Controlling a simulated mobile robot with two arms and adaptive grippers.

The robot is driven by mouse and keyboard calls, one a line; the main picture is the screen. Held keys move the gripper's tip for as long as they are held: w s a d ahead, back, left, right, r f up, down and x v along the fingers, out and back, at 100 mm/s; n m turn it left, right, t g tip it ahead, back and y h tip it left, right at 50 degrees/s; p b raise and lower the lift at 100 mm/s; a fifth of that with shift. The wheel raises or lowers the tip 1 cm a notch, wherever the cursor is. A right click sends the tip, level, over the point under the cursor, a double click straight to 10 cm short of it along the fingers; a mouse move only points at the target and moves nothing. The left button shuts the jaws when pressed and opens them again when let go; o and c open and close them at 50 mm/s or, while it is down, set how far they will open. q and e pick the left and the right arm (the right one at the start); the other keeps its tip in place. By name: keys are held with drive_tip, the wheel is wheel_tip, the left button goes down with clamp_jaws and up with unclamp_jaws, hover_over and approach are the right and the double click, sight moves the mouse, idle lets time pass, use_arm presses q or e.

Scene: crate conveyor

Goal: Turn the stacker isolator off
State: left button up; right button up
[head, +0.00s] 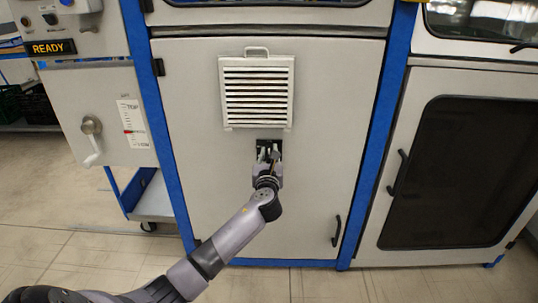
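My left gripper (268,155) is at the light grey cabinet door (330,110), just below the louvred vent. Its fingers point at a dark fitting (268,143) on the door, which may be the stacker isolator. The gripper covers most of this fitting, so its handle and its position are hidden. I cannot tell whether the fingers are apart from it or closed on it. My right gripper is not in view.
The louvred vent (257,91) with a top handle sits right above the gripper. Blue posts (375,130) frame the door. A crank (91,143) and a READY display (50,47) are at left. A dark-windowed door (455,170) stands at right.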

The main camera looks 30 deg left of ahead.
use_arm(q)
clamp_jaws()
